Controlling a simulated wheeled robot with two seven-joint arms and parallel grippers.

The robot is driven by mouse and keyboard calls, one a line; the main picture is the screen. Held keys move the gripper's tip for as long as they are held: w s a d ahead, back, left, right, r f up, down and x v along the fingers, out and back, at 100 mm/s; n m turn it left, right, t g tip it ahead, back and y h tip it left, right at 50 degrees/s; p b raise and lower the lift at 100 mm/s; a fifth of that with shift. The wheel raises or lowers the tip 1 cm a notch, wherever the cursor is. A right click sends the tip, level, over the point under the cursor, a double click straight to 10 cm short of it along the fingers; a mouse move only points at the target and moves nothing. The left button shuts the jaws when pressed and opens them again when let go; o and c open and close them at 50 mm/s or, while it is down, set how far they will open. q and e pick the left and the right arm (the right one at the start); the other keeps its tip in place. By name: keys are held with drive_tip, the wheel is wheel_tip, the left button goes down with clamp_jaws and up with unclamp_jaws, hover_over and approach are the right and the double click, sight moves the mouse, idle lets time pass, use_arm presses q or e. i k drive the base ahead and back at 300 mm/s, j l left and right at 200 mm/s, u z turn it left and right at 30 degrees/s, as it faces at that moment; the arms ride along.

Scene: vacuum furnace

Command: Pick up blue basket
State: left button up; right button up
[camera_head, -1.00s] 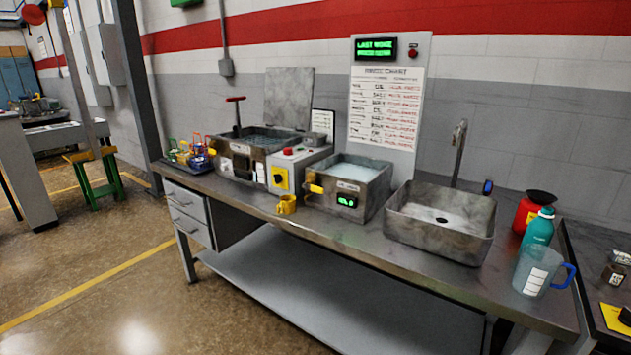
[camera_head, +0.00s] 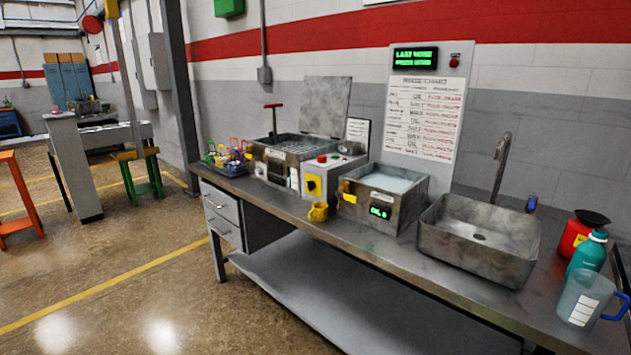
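Several small baskets with coloured handles stand close together at the far left end of the metal bench (camera_head: 405,245). A blue basket (camera_head: 237,167) seems to be among them, at the right of the group near the first tank. It is small and partly hidden by its neighbours, so its exact outline and handle are hard to tell. Neither of my grippers is in view, and nothing in view touches the baskets.
A teal bottle (camera_head: 587,258) and jug (camera_head: 577,300) stand right. Floor at front left is clear.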

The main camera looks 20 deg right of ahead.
sight(235, 167)
drive_tip(key=i+j+z, duration=0.4)
drive_tip(key=i+j, duration=1.1)
